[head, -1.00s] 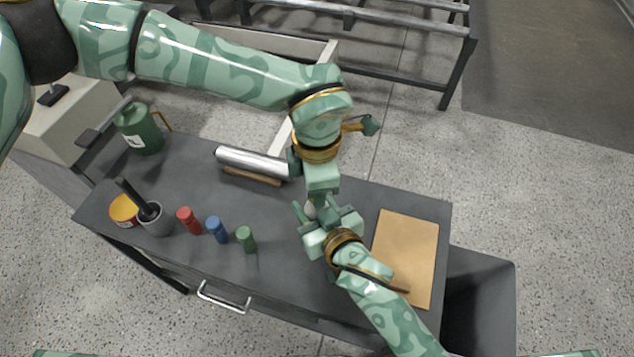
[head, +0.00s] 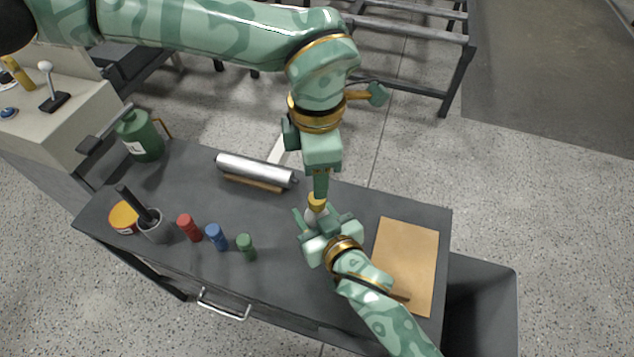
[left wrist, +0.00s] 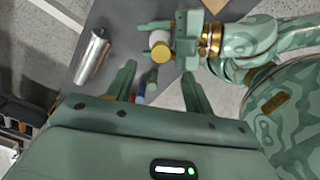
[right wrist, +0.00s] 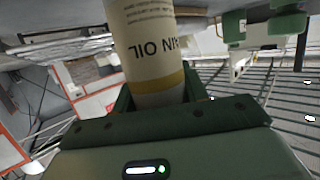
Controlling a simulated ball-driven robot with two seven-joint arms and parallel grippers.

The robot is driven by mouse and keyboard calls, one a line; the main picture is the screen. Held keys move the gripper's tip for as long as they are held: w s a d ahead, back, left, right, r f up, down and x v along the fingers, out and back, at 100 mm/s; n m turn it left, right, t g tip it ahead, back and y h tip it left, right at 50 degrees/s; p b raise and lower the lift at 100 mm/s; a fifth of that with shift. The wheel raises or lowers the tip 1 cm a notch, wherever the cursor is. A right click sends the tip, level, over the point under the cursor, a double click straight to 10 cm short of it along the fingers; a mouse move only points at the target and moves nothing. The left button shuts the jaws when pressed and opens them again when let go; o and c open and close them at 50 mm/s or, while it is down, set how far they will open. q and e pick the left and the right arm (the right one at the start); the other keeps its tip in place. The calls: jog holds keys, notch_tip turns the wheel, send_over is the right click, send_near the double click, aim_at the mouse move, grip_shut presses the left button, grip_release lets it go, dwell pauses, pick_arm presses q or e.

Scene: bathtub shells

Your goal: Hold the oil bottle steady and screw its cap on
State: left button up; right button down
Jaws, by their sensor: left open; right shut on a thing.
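The oil bottle (head: 311,216) is mostly hidden in the head view; its cream body with a yellow band and printed label fills the upper middle of the right wrist view (right wrist: 152,45). My right gripper (head: 318,222) is shut around it and holds it near the right part of the bench. The yellow cap (head: 317,201) sits on top of the bottle, and it also shows in the left wrist view (left wrist: 161,43). I cannot tell how tight it is. My left gripper (head: 320,188) is directly above the cap, pointing down, its fingers open and apart in the left wrist view (left wrist: 157,82).
On the grey bench (head: 270,215) stand a red (head: 189,228), a blue (head: 216,236) and a green cylinder (head: 246,247). A metal roll (head: 255,169) lies at the back. A tan board (head: 405,262) is right of my grippers. A green can (head: 141,136) stands back left.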

pick_arm(q)
jog(key=shift+r, duration=2.4)
pick_arm(e)
jog(key=c, duration=0.7)
grip_release()
jog(key=shift+s+d+r, duration=0.2)
jog(key=shift+s+d, duration=0.05)
jog(key=shift+s, duration=0.2)
pick_arm(q)
jog(key=r+p, duration=0.2)
jog(key=r, duration=0.1)
jog(key=r+p, duration=0.2)
jog(key=shift+s+r, duration=0.15)
jog(key=shift+s, duration=0.15)
pick_arm(e)
jog(key=v, duration=1.5)
jog(key=shift+s, duration=0.1)
